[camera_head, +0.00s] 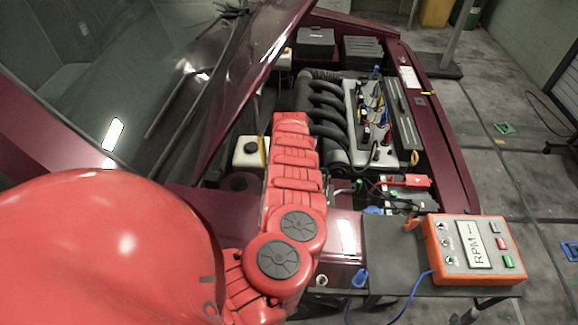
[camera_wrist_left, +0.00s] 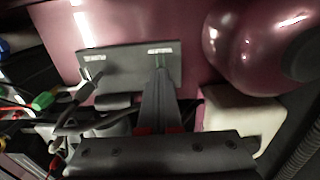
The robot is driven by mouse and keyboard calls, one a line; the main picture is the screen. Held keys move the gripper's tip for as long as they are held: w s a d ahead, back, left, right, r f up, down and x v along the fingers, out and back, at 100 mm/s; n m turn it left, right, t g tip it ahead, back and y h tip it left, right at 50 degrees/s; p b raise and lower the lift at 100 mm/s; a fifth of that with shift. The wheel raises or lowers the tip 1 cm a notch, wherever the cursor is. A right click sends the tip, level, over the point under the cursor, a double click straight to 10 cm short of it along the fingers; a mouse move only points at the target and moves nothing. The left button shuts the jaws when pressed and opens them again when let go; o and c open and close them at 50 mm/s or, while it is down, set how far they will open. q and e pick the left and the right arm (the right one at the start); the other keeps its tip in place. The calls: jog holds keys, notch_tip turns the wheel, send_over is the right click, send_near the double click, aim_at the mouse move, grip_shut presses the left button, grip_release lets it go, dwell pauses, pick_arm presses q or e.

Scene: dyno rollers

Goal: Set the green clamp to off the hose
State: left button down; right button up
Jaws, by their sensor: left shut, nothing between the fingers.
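A small green piece, likely the green clamp (camera_head: 358,185), shows beside the battery in the head view, just right of my left forearm. In the left wrist view a green piece (camera_wrist_left: 44,100) lies at the left among dark hoses and wires. I cannot tell whether it pinches a hose. My left gripper (camera_wrist_left: 160,62) is shut and empty in the left wrist view, over a dark grey plate and well to the right of the green piece. My left forearm hides the gripper in the head view. My right gripper is not in view.
The engine (camera_head: 370,125) fills the bay beneath the raised hood (camera_head: 235,75). A battery with a red terminal cover (camera_head: 405,181) stands near the front. An orange RPM box (camera_head: 434,262) sits on a grey board. A white reservoir (camera_wrist_left: 240,115) is close to the gripper's right.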

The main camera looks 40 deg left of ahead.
pick_arm(q)
notch_tip(320, 180, up, 8)
jog(key=b, duration=0.1)
jog(key=shift+b, duration=0.4)
